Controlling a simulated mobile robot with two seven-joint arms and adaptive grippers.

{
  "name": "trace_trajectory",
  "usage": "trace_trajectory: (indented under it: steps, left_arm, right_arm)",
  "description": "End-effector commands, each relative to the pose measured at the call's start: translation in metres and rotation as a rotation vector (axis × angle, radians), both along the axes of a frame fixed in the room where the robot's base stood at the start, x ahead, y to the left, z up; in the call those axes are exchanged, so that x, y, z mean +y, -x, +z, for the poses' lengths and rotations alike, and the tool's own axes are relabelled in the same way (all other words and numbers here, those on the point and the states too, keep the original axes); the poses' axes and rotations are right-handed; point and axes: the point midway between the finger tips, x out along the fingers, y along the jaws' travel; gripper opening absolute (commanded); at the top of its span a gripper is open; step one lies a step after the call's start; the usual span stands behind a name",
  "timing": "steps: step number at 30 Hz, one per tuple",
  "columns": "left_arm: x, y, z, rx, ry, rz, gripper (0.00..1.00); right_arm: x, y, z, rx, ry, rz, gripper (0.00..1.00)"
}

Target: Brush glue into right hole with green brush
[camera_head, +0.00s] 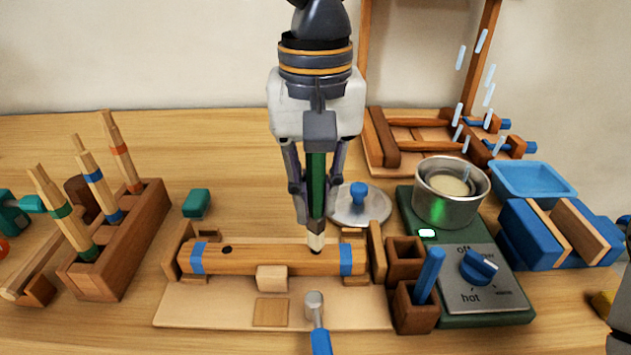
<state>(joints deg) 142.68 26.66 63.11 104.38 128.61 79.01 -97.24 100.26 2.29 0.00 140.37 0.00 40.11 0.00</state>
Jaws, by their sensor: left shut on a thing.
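My left gripper (312,196) comes down from above and is shut on the green brush (318,180). The brush points almost straight down, its pale bristles at the right hole (316,251) of the wooden bar (270,260). The bristles cover most of this hole, so I cannot tell how deep they are or whether glue is in it. The left hole (227,250) is uncovered and dark. The bar lies across a wooden jig and has blue bands near both ends. The glue pot (450,205) stands open on the green heater at the right, with pale glue inside.
A lid (345,208) with a blue knob lies behind the bar. Wooden cups (412,308) and the heater's knob (476,267) are close on the right.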

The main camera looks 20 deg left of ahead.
Motion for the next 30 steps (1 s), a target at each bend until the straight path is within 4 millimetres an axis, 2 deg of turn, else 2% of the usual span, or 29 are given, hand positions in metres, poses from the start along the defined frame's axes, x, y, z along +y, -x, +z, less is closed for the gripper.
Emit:
trace_trajectory:
  steps: [30]
  left_arm:
    - [0.0003,-0.0002,-0.0057,0.0,-0.001,0.001,0.0]
  right_arm:
    - [0.0,-0.0001,0.0,0.0,0.0,0.0,0.4]
